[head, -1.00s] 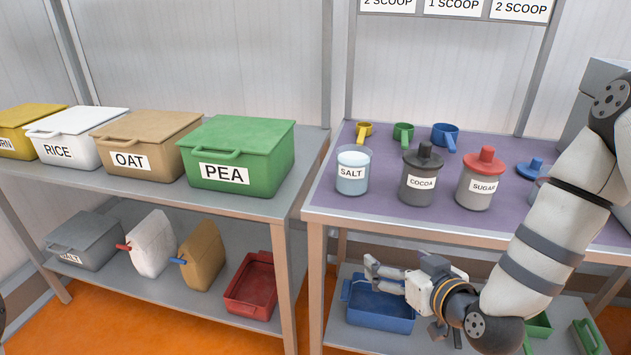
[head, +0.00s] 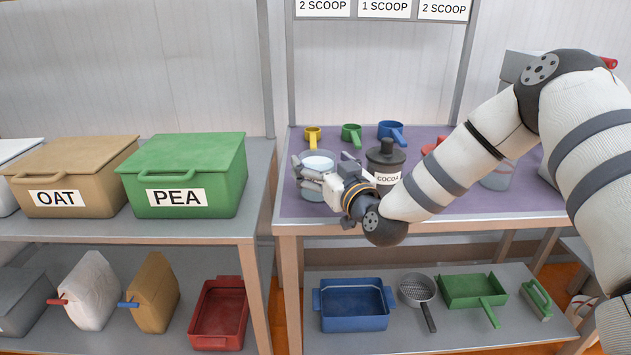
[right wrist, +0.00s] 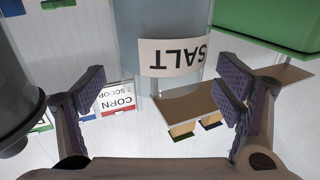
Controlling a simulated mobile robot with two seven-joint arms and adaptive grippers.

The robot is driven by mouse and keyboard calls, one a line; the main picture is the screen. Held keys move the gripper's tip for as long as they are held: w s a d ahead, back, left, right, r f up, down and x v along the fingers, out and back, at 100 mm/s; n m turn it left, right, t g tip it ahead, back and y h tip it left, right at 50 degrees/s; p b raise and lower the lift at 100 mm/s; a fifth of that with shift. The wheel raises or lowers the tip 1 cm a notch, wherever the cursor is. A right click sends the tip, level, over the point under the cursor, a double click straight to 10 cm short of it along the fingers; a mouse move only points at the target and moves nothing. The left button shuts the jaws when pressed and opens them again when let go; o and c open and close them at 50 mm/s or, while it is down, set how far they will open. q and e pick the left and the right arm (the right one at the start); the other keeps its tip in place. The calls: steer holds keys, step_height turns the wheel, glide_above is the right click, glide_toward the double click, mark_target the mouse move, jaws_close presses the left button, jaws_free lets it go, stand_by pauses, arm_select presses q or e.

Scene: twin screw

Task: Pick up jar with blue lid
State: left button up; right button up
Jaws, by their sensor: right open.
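The clear SALT jar (head: 317,160), with white contents and no lid on it, stands on the purple table top near its left end. My right gripper (head: 324,172) is at this jar, its fingers apart on either side and hiding much of the jar's lower part. In the right wrist view the SALT jar (right wrist: 172,58) appears upside down between and beyond the open finger pads (right wrist: 160,98), with visible gaps to both. The blue lid is not visible now. My left gripper is not in view.
The dark COCOA jar (head: 386,160) stands close to the right of my gripper. Yellow (head: 312,136), green (head: 351,135) and blue (head: 390,132) scoops lie behind the jars.

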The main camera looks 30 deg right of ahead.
steer(key=shift+w+d+f, duration=0.1)
steer(key=shift+w+f, duration=0.1)
steer(key=shift+w, duration=0.6)
steer(key=shift+w+r, duration=0.15)
steer(key=shift+w, duration=0.35)
steer(key=c, duration=1.4)
steer(key=shift+o, duration=0.2)
steer(key=shift+r, duration=0.1)
